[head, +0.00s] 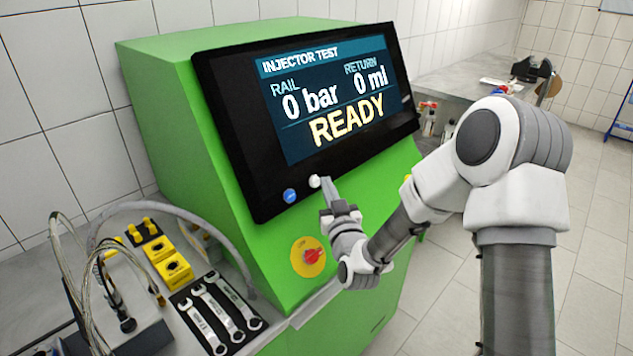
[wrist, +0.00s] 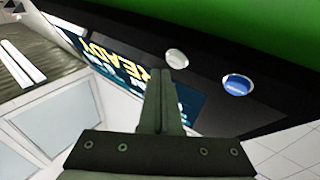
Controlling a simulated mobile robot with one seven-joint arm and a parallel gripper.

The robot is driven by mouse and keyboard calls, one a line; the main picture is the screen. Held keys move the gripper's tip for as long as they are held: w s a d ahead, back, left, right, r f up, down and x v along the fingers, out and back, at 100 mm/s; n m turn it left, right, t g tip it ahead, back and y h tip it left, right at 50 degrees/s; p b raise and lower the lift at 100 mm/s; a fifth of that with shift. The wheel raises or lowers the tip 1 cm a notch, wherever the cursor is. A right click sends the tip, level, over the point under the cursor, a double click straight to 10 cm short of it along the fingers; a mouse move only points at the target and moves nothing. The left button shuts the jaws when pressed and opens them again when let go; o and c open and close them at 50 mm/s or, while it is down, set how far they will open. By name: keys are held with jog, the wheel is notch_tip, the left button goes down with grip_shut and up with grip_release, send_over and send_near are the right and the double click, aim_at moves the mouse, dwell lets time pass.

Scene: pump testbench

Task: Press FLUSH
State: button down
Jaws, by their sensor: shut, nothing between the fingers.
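A green test bench (head: 165,90) carries a tilted black panel (head: 235,130) with a screen (head: 330,100) reading INJECTOR TEST, RAIL 0 bar, RETURN 0 ml and READY. Below the screen are a white button (head: 314,181) and a blue button (head: 290,196). I cannot read a FLUSH label on either. My gripper (head: 328,183) is shut and empty, its tips close beside the white button. In the wrist view the shut tips (wrist: 160,73) point near the white button (wrist: 176,58), and the blue button (wrist: 238,85) lies to the right. I cannot tell whether the tips touch anything.
Several wrenches (head: 220,310), yellow blocks (head: 172,266) and hoses (head: 150,207) lie at the lower left. A grey bench (head: 450,82) stands behind at right; the tiled floor at right is open.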

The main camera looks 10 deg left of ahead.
jog(key=shift+a+f, duration=0.1)
dwell(0.7)
jog(key=shift+w+a+f+b, duration=0.1)
jog(key=shift+w+a+b, duration=0.15)
jog(key=shift+b, duration=0.45)
jog(key=shift+w+a+f+b, duration=0.25)
jog(key=shift+a+b, duration=0.1)
jog(key=shift+b, duration=0.2)
dwell(0.4)
jog(key=shift+d+r, duration=0.1)
jog(key=shift+s+d+r, duration=0.35)
jog(key=shift+s+d, duration=0.15)
jog(key=shift+d, duration=0.05)
dwell(0.3)
jog(key=shift+s+d+r, duration=0.55)
jog(key=shift+s+d, duration=0.15)
jog(key=shift+d, duration=0.2)
jog(key=shift+s+d+r, duration=0.5)
jog(key=shift+s+d, duration=0.2)
jog(key=shift+d, duration=0.2)
jog(key=shift+r, duration=0.1)
